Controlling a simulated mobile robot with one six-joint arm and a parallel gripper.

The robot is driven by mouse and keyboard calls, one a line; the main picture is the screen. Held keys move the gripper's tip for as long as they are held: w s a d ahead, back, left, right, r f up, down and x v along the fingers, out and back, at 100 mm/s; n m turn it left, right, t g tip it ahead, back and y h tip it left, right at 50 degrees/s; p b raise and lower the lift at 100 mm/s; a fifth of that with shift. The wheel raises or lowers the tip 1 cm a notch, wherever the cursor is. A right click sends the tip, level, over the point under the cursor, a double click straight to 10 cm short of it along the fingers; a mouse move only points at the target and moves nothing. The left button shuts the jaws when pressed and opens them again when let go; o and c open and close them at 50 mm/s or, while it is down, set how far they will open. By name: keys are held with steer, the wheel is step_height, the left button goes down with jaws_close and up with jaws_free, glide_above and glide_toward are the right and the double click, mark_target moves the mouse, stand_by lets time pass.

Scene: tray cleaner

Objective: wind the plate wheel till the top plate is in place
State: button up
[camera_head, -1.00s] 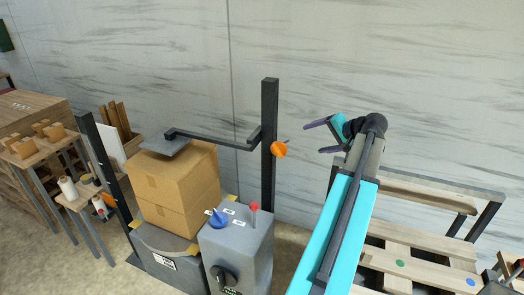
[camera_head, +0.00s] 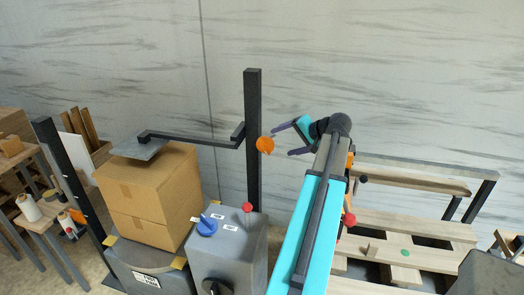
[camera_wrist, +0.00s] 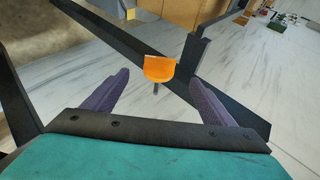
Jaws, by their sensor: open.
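The orange plate wheel (camera_head: 265,145) sits on the side of a dark upright post (camera_head: 253,175). The grey top plate (camera_head: 138,148) hangs from a dark arm off that post, at the top of the stacked cardboard boxes (camera_head: 150,195). I cannot tell whether the plate touches them. My gripper (camera_head: 282,140) is open and empty, just right of the wheel, its fingers pointing at it. In the wrist view the wheel (camera_wrist: 159,68) shows between and just beyond the two purple fingertips, with a small dark peg at its near side.
A grey control box (camera_head: 228,250) with a blue knob, a red-topped lever and a black dial stands below the post. A wooden pallet (camera_head: 410,225) lies at the right. Small tables with spools (camera_head: 28,208) stand at the left. The wall behind is bare.

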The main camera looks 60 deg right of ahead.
mark_target(265, 147)
steer(key=shift+w, duration=0.15)
steer(key=p+x, duration=0.3)
steer(key=x, duration=1)
steer(key=shift+w+f+p, duration=0.15)
steer(key=shift+p, duration=0.25)
steer(key=c, duration=1.1)
steer(key=shift+o, duration=0.2)
